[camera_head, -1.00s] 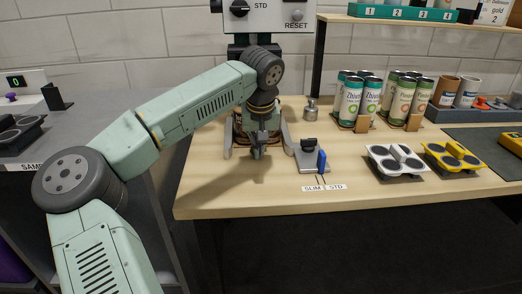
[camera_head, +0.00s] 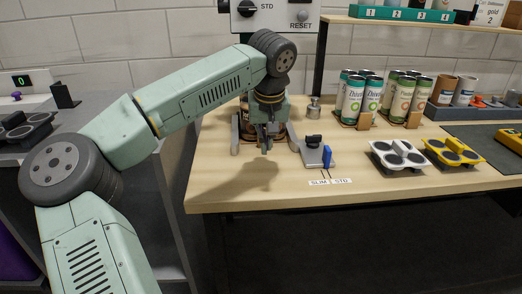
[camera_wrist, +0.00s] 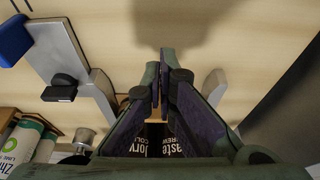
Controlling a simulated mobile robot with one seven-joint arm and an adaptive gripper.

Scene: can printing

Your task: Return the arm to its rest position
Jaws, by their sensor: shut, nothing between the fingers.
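My gripper (camera_head: 266,146) hangs above the wooden bench, in front of the printing machine, and points down. Its fingers are together with nothing between them, as the wrist view also shows (camera_wrist: 158,85). The arm reaches in from the left, with its elbow at the lower left and its wrist joint high over the bench. In the head view the wrist hides part of the machine behind it. A shadow of the arm falls on the bench top below the gripper.
A grey slide with a blue block (camera_head: 327,157) lies right of my gripper, behind a SLIM/STD label (camera_head: 330,182). A white tray (camera_head: 398,168) and a yellow tray (camera_head: 470,160) stand further right. Green cans (camera_head: 354,100) stand behind. The bench's front left is clear.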

